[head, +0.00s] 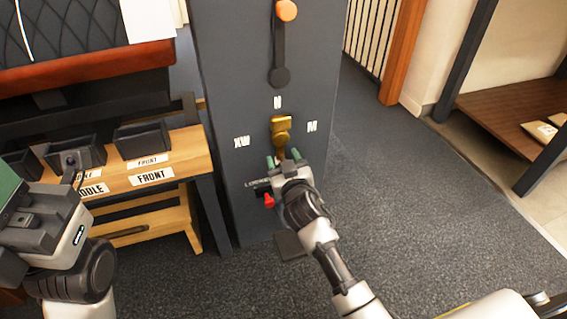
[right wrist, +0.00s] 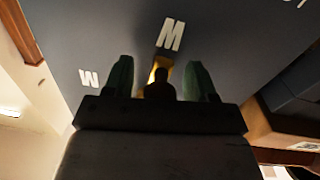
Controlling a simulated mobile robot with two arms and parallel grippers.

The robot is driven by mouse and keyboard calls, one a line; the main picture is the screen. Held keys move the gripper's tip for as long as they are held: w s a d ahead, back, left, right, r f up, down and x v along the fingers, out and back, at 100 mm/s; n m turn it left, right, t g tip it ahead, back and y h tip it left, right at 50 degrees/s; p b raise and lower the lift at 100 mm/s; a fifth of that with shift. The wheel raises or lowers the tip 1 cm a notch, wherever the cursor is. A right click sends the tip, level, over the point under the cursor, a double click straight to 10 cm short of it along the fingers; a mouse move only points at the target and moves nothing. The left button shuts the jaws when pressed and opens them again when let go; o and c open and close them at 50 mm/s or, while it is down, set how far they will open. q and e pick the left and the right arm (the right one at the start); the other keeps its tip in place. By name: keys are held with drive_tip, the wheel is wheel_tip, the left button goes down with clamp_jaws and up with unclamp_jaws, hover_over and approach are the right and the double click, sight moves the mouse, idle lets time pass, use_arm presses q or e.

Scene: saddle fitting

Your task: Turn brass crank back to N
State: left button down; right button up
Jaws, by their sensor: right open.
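The brass crank (head: 281,124) is on the front of the dark grey column, below the letter N (head: 277,102). The right wrist view shows brass (right wrist: 157,68) and a dark knob-like shape between the parted fingers; contact cannot be told. My left gripper (head: 20,205) is at the left edge, partly cut off, away from the crank.
Above the crank is a black lever with an orange knob (head: 286,10). A red knob (head: 269,200) is below, beside a label partly hidden near my right gripper. A wooden bench (head: 190,160) with dark holders and FRONT labels stands left. Carpet (head: 420,190) is open at right.

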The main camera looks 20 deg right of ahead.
clamp_jaws()
idle(0.3)
